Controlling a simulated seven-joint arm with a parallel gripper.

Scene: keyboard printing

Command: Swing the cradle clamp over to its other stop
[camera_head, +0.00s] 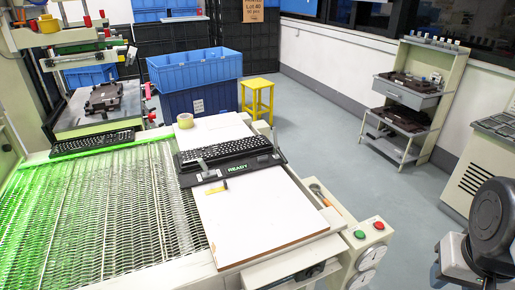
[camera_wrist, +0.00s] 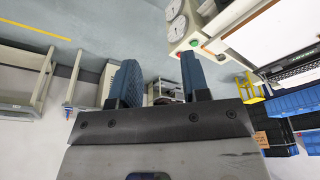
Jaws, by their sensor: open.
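The black cradle (camera_head: 188,180) lies across the white board in the head view, with a black keyboard (camera_head: 225,147) in it and a green "READY" display on its front. A small grey clamp-like arm (camera_head: 204,169) stands at the cradle's left front. A yellow-tipped piece (camera_head: 217,188) lies just in front of it; I cannot tell whether the two are joined. My gripper (camera_wrist: 157,82) shows in the wrist view with its two blue fingers apart and nothing between them. It is away from the cradle. The cradle's dark edge shows at that view's right (camera_wrist: 292,70).
A mesh conveyor (camera_head: 105,205) with another keyboard (camera_head: 92,143) lies left. Blue crates (camera_head: 195,67) stand behind.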

